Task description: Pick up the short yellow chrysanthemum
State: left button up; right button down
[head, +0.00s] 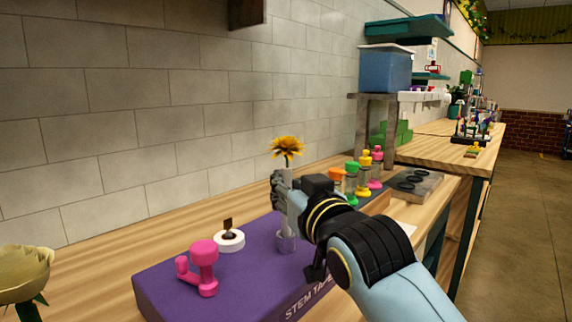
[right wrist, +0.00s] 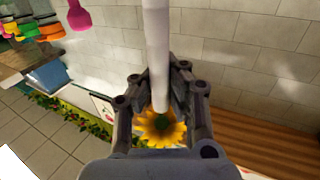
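The yellow chrysanthemum (head: 287,147), with a darker centre, stands upright on a thick white stem in the head view. My right gripper (head: 284,190) is around that stem below the bloom, its fingers closed in on it from both sides. In the right wrist view the white stem (right wrist: 157,45) runs between the fingers (right wrist: 158,88), and the bloom (right wrist: 160,128) shows beyond them. Below the gripper is a small grey cup (head: 286,242); I cannot tell whether the stem's foot is inside it. My left gripper is not in view.
Several coloured bottles (head: 363,175) stand behind my right arm. A cream flower (head: 22,272) is at the lower left. The tiled wall lies close behind.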

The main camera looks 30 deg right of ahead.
jog(key=shift+r, duration=0.65)
jog(key=r, duration=0.3)
jog(key=shift+s+d+r, duration=0.1)
jog(key=shift+d+r, duration=0.1)
jog(key=shift+d, duration=0.1)
jog(key=s+d+r, duration=0.2)
jog(key=d+r, duration=0.4)
jog(key=d, duration=0.5)
notch_tip(320, 180, up, 7)
jog(key=p, duration=0.8)
jog(key=shift+w+r, duration=0.2)
jog(key=shift+w, duration=0.05)
